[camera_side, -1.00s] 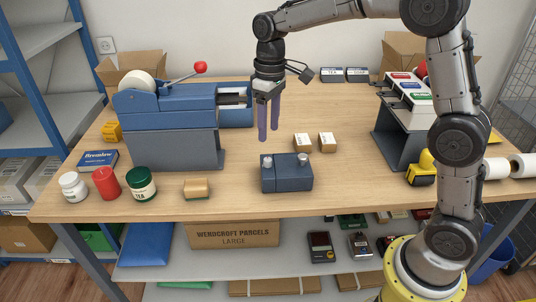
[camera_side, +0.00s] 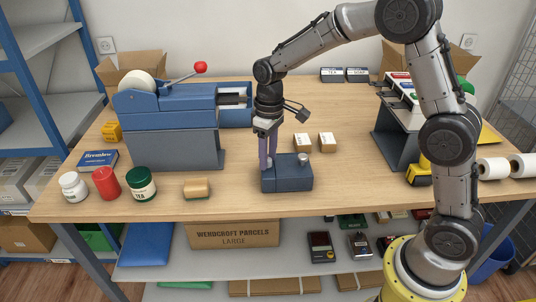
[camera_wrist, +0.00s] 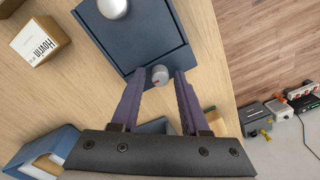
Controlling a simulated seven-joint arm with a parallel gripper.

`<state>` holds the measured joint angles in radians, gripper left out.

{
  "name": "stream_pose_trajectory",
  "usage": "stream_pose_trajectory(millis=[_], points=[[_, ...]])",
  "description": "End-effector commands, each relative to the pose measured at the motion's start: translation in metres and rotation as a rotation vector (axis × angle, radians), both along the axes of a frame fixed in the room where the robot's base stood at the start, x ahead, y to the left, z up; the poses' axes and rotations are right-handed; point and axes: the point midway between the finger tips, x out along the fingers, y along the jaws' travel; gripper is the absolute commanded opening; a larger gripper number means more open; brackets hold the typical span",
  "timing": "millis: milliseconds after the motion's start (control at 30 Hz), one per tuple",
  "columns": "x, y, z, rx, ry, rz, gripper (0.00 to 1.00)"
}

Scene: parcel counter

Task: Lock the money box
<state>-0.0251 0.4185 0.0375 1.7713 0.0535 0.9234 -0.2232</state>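The money box, a dark blue box (camera_side: 288,182), stands near the front of the counter, with a silver knob (camera_side: 304,159) at its right.
A blue press (camera_side: 170,125) with a red-balled lever stands left. A sponge (camera_side: 197,188) lies left of the box. A dark stand (camera_side: 400,120) is at the right.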

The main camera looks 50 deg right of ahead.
Motion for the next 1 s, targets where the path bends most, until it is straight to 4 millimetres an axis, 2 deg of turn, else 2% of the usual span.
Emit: stream_pose_trajectory(millis=[33,200,233,667,1000], points=[[0.0000,0.0000,0.0001,0.000,0.000,0.000,0.34],[0.0001,0.0000,0.0003,0.000,0.000,0.000,0.04],[0.0001,0.0000,0.0003,0.000,0.000,0.000,0.00],[0.0003,0.0000,0.0005,0.000,0.000,0.031,0.00],[0.0008,0.0001,0.0009,0.000,-0.002,0.243,0.00]])
